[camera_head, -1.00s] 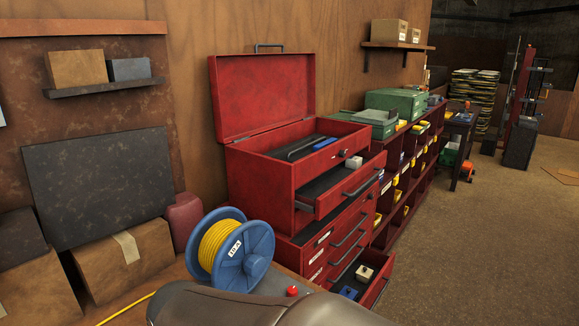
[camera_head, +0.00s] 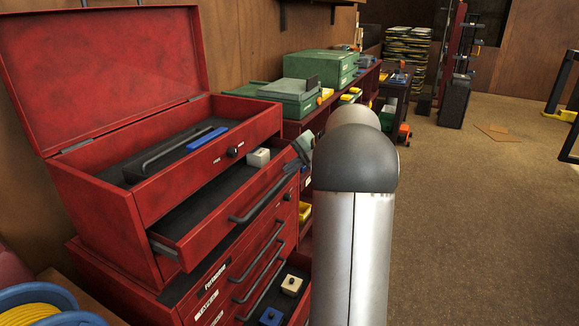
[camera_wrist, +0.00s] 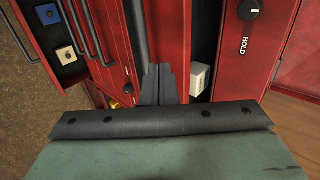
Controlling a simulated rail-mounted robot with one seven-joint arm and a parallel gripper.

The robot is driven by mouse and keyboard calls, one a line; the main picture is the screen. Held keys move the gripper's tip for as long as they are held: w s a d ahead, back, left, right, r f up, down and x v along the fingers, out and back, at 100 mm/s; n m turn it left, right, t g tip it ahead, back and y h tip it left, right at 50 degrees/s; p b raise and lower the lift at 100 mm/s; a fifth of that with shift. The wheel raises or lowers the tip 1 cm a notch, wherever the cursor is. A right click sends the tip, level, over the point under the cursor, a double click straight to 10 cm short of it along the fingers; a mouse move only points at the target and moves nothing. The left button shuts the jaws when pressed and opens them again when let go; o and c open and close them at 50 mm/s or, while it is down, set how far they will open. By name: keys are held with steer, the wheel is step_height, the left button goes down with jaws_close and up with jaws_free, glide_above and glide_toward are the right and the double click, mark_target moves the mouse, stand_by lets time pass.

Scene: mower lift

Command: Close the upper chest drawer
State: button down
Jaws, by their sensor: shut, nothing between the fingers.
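The red tool chest (camera_head: 95,205) stands with its lid raised. Its upper drawer (camera_head: 213,238) is pulled partway out, with a dark bar handle on its front. A cream block (camera_head: 259,157) sits in this drawer's far end; it also shows in the wrist view (camera_wrist: 199,80). My gripper (camera_head: 303,148) is at the far right end of the drawer front, partly hidden by my arm. In the wrist view, its fingers (camera_wrist: 158,76) are together and empty, pointing at the red drawer front beside the cream block. I cannot tell whether they touch it.
A lower drawer (camera_head: 298,312) is also open, holding a blue block (camera_head: 270,316) and a cream block (camera_head: 291,285). Green cases (camera_head: 320,66) stand on a shelf behind. A blue cable reel (camera_head: 50,308) is at the lower left.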

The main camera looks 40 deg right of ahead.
mark_target(269, 181)
steer(key=shift+p+x, duration=0.45)
steer(key=shift+x, duration=2.7)
steer(key=shift+a, duration=0.15)
steer(key=w+a, duration=0.1)
steer(key=w, duration=0.2)
steer(key=w+a, duration=0.2)
steer(key=w, duration=0.1)
steer(key=w+a, duration=0.1)
steer(key=w, duration=0.2)
steer(key=shift+a, duration=0.35)
steer(key=shift+w+a+r, duration=0.15)
steer(key=shift+r, duration=0.05)
steer(key=shift+r, duration=0.15)
steer(key=shift+r, duration=0.2)
steer(key=p+v, duration=0.1)
steer(key=v, duration=0.8)
steer(key=shift+s+d, duration=0.35)
steer(key=shift+s, duration=0.2)
